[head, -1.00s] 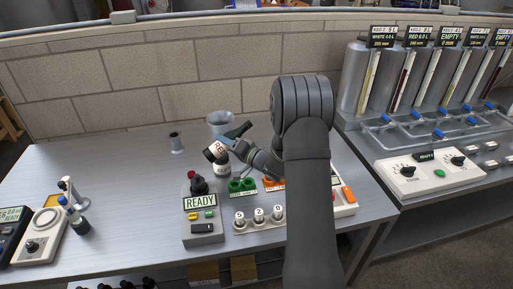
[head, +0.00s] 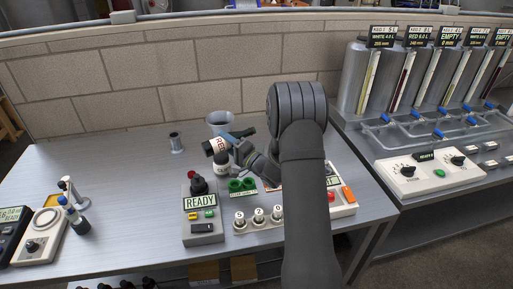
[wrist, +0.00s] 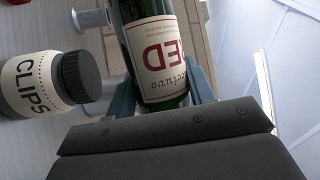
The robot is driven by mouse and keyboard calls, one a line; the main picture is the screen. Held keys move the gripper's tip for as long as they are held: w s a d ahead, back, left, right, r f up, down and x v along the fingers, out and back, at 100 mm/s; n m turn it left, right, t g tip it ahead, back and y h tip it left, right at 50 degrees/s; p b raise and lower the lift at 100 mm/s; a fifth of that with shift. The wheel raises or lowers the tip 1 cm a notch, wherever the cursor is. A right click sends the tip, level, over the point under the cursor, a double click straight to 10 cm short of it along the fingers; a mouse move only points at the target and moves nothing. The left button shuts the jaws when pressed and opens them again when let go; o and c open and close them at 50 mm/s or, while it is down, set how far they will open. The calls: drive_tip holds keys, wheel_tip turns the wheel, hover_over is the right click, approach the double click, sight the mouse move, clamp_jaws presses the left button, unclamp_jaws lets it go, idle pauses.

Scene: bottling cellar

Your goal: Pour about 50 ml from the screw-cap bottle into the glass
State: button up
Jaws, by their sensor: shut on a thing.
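A dark green bottle with a white and red label reading RED (head: 219,146) is in my gripper (head: 236,150), above the back middle of the bench. It is tilted well over in the head view. In the wrist view the bottle (wrist: 157,45) lies between the two fingers of my gripper (wrist: 162,92), which are shut on it, with the label lettering upside down. Its mouth and cap cannot be made out. I cannot make out the glass in either view; my arm hides part of the bench.
A white CLIPS jar with a dark lid (wrist: 45,84) stands close to the bottle. A grey bucket-like vessel (head: 220,123) and a small metal cylinder (head: 176,142) stand behind. A READY control box (head: 203,215) is in front. The bench's left middle is clear.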

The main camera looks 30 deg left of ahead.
drive_tip(key=shift+m, duration=0.5)
idle(0.3)
drive_tip(key=shift+f+m+t, duration=0.2)
drive_tip(key=shift+m+t, duration=0.2)
idle(0.5)
drive_tip(key=shift+s, duration=0.2)
drive_tip(key=shift+s, duration=0.2)
drive_tip(key=shift+s+a+f+y, duration=0.15)
drive_tip(key=shift+s+a+y, duration=0.15)
drive_tip(key=shift+s, duration=0.05)
idle(0.4)
drive_tip(key=shift+f+m, duration=0.25)
drive_tip(key=shift+m, duration=0.35)
idle(1.5)
